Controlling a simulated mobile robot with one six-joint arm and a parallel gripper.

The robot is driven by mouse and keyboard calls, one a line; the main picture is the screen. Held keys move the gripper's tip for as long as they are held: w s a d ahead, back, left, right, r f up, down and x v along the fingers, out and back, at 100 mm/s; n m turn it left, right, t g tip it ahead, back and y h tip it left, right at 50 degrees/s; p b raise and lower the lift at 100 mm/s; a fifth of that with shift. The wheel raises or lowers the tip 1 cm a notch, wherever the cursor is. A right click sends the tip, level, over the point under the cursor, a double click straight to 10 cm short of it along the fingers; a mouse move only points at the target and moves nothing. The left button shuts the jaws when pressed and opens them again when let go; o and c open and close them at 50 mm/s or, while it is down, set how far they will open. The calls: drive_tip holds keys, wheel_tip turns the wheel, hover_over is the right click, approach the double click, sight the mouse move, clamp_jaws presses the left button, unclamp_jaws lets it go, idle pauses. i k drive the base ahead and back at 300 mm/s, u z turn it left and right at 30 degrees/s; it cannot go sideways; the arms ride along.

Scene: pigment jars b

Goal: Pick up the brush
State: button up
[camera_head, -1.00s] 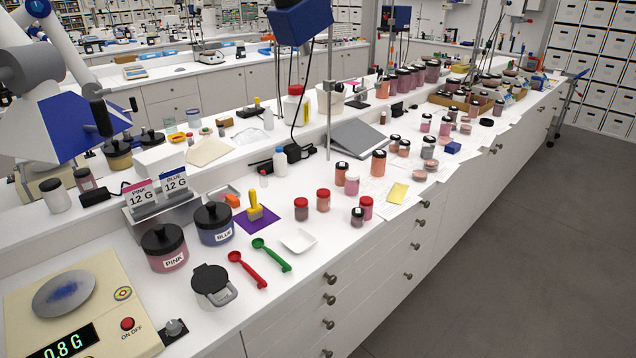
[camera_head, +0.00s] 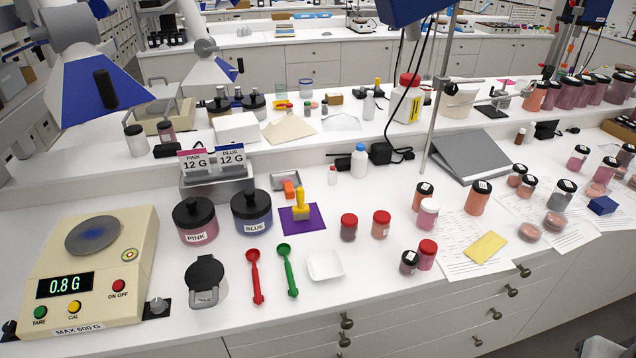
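The brush (camera_head: 301,206) has a yellow handle and stands with its handle up on a purple square mat (camera_head: 315,223) near the middle of the white bench. Its bristles are hard to make out at this size. Nothing touches its handle. My gripper is not in view.
Left of the brush stand the BLUE jar (camera_head: 252,211) and PINK jar (camera_head: 195,220). An orange block on a small metal tray (camera_head: 273,180) sits behind it. Red (camera_head: 254,276) and green (camera_head: 287,270) scoops and a white dish (camera_head: 324,265) lie in front. Red-lidded jars (camera_head: 348,228) stand right.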

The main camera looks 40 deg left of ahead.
sight(300, 212)
drive_tip(key=u, duration=0.7)
drive_tip(key=i, duration=0.9)
drive_tip(key=u, duration=0.5)
drive_tip(key=k, duration=0.85)
drive_tip(key=u, duration=0.2)
drive_tip(key=i, duration=0.85)
drive_tip(key=z, duration=0.15)
